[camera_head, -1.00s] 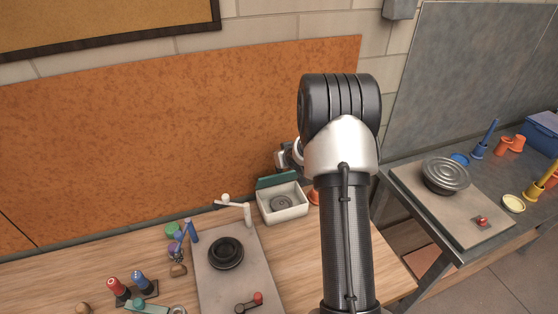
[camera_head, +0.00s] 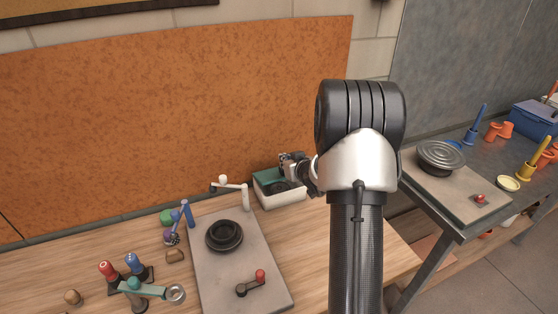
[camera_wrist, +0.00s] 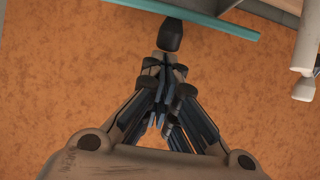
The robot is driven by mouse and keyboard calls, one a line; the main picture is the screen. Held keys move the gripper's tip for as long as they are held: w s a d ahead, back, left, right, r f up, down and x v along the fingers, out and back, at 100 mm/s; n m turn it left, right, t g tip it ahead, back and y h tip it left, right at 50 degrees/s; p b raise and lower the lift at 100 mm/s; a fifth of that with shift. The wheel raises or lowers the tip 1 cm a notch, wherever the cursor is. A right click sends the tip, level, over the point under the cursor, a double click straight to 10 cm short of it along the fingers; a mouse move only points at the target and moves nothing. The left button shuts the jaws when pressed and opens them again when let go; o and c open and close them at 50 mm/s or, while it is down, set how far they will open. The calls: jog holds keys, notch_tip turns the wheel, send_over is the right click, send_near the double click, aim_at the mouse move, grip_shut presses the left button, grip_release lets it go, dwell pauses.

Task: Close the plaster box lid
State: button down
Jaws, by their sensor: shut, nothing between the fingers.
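The plaster box (camera_head: 284,202) is a white open-topped box at the back of the wooden bench in the head view. Its teal lid (camera_head: 267,177) is partly hidden there by my gripper, so its exact angle is hard to tell. In the wrist view the lid (camera_wrist: 205,18) shows as a thin, slightly slanted teal strip, nearly edge-on. My gripper (camera_wrist: 170,38) is shut and empty, its dark fingertips close beside that strip; I cannot tell whether they touch. In the head view my gripper (camera_head: 288,162) is at the back of the box.
A white jointed arm (camera_head: 233,184) stands left of the box, also at right in the wrist view (camera_wrist: 303,58). A grey board (camera_head: 213,270) with a dark round piece (camera_head: 224,235) lies in front. An orange panel (camera_head: 170,110) rises behind the bench.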

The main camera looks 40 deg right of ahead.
jog(key=s+f+b, duration=0.3)
jog(key=f, duration=0.3)
jog(key=shift+s+a+b, duration=0.3)
jog(key=shift+f, duration=0.1)
dwell(0.4)
